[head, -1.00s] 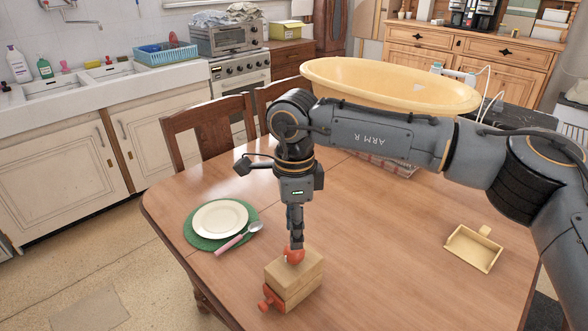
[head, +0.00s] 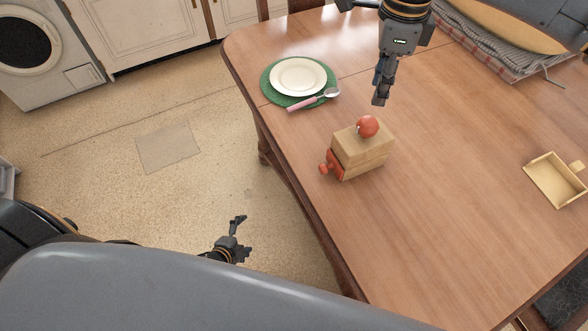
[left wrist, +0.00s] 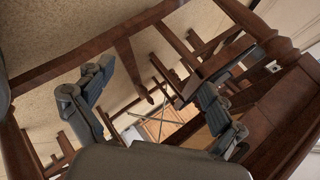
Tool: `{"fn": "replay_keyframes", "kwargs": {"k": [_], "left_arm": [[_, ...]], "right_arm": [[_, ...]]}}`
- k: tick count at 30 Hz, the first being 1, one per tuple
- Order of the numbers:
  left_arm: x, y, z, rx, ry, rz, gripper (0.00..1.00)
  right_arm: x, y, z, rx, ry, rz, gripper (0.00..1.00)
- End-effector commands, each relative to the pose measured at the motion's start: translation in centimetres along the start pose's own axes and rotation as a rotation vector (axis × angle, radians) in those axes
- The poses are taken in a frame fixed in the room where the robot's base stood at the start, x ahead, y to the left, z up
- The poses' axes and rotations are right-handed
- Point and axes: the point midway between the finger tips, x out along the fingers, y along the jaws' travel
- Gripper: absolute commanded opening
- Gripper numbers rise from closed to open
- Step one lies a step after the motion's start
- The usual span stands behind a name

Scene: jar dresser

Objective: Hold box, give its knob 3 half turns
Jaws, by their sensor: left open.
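The wooden box (head: 362,153) sits on the table near its left edge. A round red knob (head: 368,127) is on its top, and a smaller red handle (head: 328,168) sticks out of its left end. My right gripper (head: 380,98) points down behind and right of the box, apart from the knob; its fingers overlap side-on, so their opening does not show. My left gripper (head: 238,236) is open and empty, off the table's left side, over the floor. In the left wrist view its spread fingers (left wrist: 155,105) face chair and table legs; the box is not seen there.
A white plate (head: 298,76) on a green mat, with a pink-handled spoon (head: 313,100), lies behind the box. A small yellow tray (head: 553,182) is at the right. A striped cloth (head: 495,40) lies under a basin at the back.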

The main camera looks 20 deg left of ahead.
Motion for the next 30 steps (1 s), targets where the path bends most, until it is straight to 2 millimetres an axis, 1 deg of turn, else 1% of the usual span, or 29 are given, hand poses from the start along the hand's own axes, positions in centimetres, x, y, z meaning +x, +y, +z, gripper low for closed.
{"fn": "replay_keyframes", "kwargs": {"k": [1, 2, 3, 4, 5, 6, 8, 9, 11, 12, 13, 14, 15, 16, 18, 21, 25, 27, 30], "left_arm": [[-0.1, -3.1, -1.0, 0.11, 0.039, -0.068, 0.94], [-0.2, -4.8, -1.6, 0.18, 0.059, -0.107, 0.94], [-0.4, -7.1, -2.5, 0.273, 0.084, -0.16, 0.94], [-0.7, -8.7, -3.1, 0.344, 0.101, -0.201, 0.94], [-1.1, -10.3, -3.9, 0.415, 0.116, -0.243, 0.94], [-1.6, -12.4, -4.8, 0.514, 0.133, -0.299, 0.94], [-2.7, -15.5, -6.4, 0.665, 0.155, -0.387, 0.94], [-3.5, -17.5, -7.5, 0.767, 0.164, -0.448, 0.94], [-5.0, -20.2, -9.2, 0.925, 0.173, -0.543, 0.94], [-6.1, -21.9, -10.5, 1.035, 0.178, -0.608, 0.94], [-7.0, -23.0, -11.6, 1.119, 0.182, -0.658, 0.94], [-7.9, -23.8, -12.8, 1.204, 0.187, -0.706, 0.94], [-9.2, -24.4, -14.6, 1.315, 0.199, -0.768, 0.94], [-10.1, -24.7, -15.8, 1.396, 0.207, -0.812, 0.94], [-12.1, -25.1, -18.5, 1.571, 0.224, -0.91, 0.94], [-14.6, -25.1, -21.5, 1.783, 0.235, -1.031, 0.94], [-16.6, -24.7, -23.7, 1.96, 0.24, -1.131, 0.94], [-17.0, -24.5, -24.3, 2.006, 0.241, -1.156, 0.94], [-17.0, -24.5, -25.0, 2.032, 0.241, -1.172, 0.94]], "right_arm": [[0.0, 0.0, 0.0, 0.0, 0.0, 0.0, 0.38], [0.0, 0.0, 0.0, 0.0, 0.0, 0.0, 0.38], [0.0, 0.0, 0.0, 0.0, 0.0, 0.0, 0.38], [0.0, 0.0, 0.0, 0.0, 0.0, 0.0, 0.38], [0.0, 0.0, 0.0, 0.0, 0.0, 0.0, 0.38], [0.0, 0.0, 0.0, 0.0, 0.0, 0.0, 0.38], [0.0, 0.0, 0.0, 0.0, 0.0, 0.0, 0.38], [0.0, 0.0, 0.0, 0.0, 0.0, 0.0, 0.38], [0.0, 0.0, 0.0, 0.0, 0.0, 0.0, 0.38], [0.0, 0.0, 0.0, 0.0, 0.0, 0.0, 0.38], [0.0, 0.0, 0.0, 0.0, 0.0, 0.0, 0.38], [0.0, 0.0, 0.0, 0.0, 0.0, 0.0, 0.38], [0.0, 0.0, 0.0, 0.0, 0.0, 0.0, 0.38], [0.0, 0.0, 0.0, 0.0, 0.0, 0.0, 0.38], [0.0, 0.0, 0.0, 0.0, 0.0, 0.0, 0.38], [0.0, 0.0, 0.0, 0.0, 0.0, 0.0, 0.38], [0.0, 0.0, 0.0, 0.0, 0.0, 0.0, 0.38], [0.0, 0.0, 0.0, 0.0, 0.0, 0.0, 0.38], [0.0, 0.0, 0.0, 0.0, 0.0, 0.0, 0.38]]}}
